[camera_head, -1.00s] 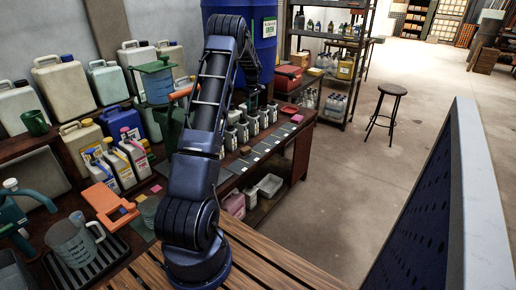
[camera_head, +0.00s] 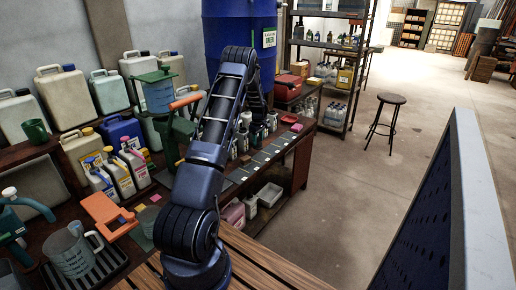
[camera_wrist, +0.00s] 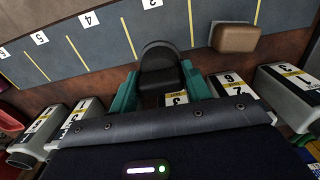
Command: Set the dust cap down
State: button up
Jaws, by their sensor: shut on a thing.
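My gripper (camera_wrist: 160,84) shows in the wrist view with its teal fingers on either side of a black, round-topped piece, which I take for the dust cap (camera_wrist: 158,58). The fingers are shut on it. It appears over the near edge of a dark grey strip (camera_wrist: 85,45) marked with yellow lines and number cards. Whether the cap touches the strip or hangs above it, I cannot tell. In the head view my arm hides most of the gripper and the cap.
Numbered bottles (camera_wrist: 285,90) stand close on both sides of my gripper. A tan block (camera_wrist: 235,37) lies on the strip at right. In the head view a blue drum (camera_head: 225,35) stands behind the bench, and a stool (camera_head: 385,120) stands on open floor.

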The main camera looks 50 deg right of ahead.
aim_at(258, 137)
jog(key=shift+f, duration=2.65)
jog(key=shift+f, duration=0.1)
jog(key=o, duration=1)
jog(key=shift+c, duration=0.2)
notch_tip(258, 137, up, 12)
jog(key=shift+r, duration=0.1)
